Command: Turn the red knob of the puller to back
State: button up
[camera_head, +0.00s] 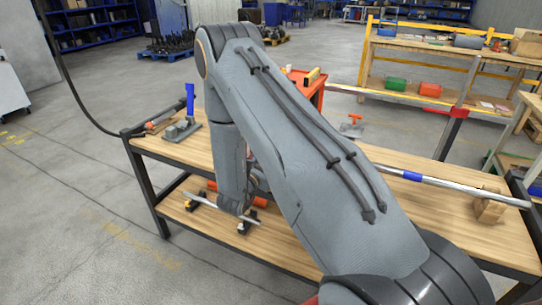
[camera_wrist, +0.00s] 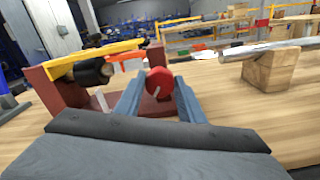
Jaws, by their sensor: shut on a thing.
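The red knob (camera_wrist: 160,80) is a round disc with a pale mark on its face, seen in the middle of the wrist view. My gripper (camera_wrist: 159,92) has its two blue-grey fingers on either side of the knob and is shut on it. The puller (camera_wrist: 50,90) appears as a dark red frame with uprights, a black cylinder (camera_wrist: 94,71) and a yellow bar (camera_wrist: 85,58) across it, left of and behind the knob. The knob's far side is hidden. In the head view my arm hides the knob, the puller and the gripper.
A metal rod (camera_head: 440,180) with a blue band rests on a wooden block (camera_head: 489,207) at the right of the bench (camera_head: 175,148). A grey tool with a blue handle (camera_head: 190,100) stands at the bench's left end. The lower shelf holds more rods and parts.

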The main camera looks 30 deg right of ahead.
jog(key=shift+f+n, duration=0.1)
jog(key=shift+n, duration=0.4)
jog(key=o, duration=1)
jog(key=shift+o, duration=0.2)
jog(key=shift+b+v, duration=0.65)
jog(key=shift+v, duration=3.35)
